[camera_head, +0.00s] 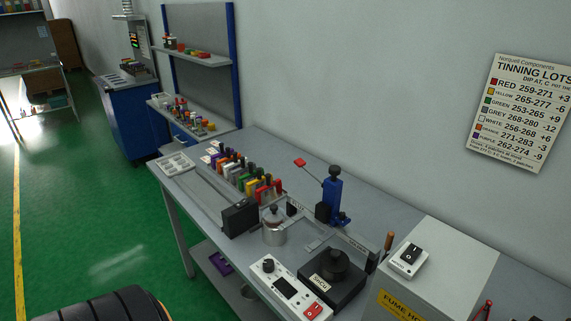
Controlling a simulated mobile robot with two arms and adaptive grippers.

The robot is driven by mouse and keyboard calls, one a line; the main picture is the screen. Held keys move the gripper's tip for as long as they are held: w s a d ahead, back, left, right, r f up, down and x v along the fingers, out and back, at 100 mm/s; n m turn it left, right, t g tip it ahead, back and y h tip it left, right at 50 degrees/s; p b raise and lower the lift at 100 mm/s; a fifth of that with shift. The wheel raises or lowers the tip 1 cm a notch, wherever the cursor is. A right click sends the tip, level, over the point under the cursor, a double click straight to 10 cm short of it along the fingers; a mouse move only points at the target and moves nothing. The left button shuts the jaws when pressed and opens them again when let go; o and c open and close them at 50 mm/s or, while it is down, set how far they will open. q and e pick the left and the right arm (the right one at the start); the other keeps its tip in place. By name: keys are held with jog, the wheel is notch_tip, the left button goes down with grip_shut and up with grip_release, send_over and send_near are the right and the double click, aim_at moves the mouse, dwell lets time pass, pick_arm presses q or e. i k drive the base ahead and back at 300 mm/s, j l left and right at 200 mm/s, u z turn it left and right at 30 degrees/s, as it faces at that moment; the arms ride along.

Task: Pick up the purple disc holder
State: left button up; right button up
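A purple open-shaped item (220,263), possibly the disc holder, lies on the lower shelf (203,259) under the workbench. It is small and partly in shadow, so I cannot tell its exact shape. Another small purple piece (215,159) stands at the far end of the row of coloured pieces on the bench top. I cannot tell for sure which of the two is the disc holder. Neither of my grippers shows. A dark rounded part with an orange edge at the bottom left seems to be mine.
The workbench (385,217) holds a row of coloured holders (252,187), a black box (240,217), a metal pot (274,234), a blue stand (332,199), a white control unit (286,289) and a fume hood box (440,270). Green floor (95,215) left of the bench is clear.

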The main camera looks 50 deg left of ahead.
aim_at(222, 152)
jog(key=u, duration=1.9)
jog(key=z, duration=0.35)
jog(key=i+j+z, duration=0.15)
jog(key=z, duration=0.25)
jog(key=j+z, duration=0.15)
jog(key=z, duration=0.2)
jog(key=i+j+z, duration=0.2)
jog(key=j+z, duration=0.3)
jog(key=j, duration=0.75)
jog(key=j+z, duration=0.45)
jog(key=j, duration=0.8)
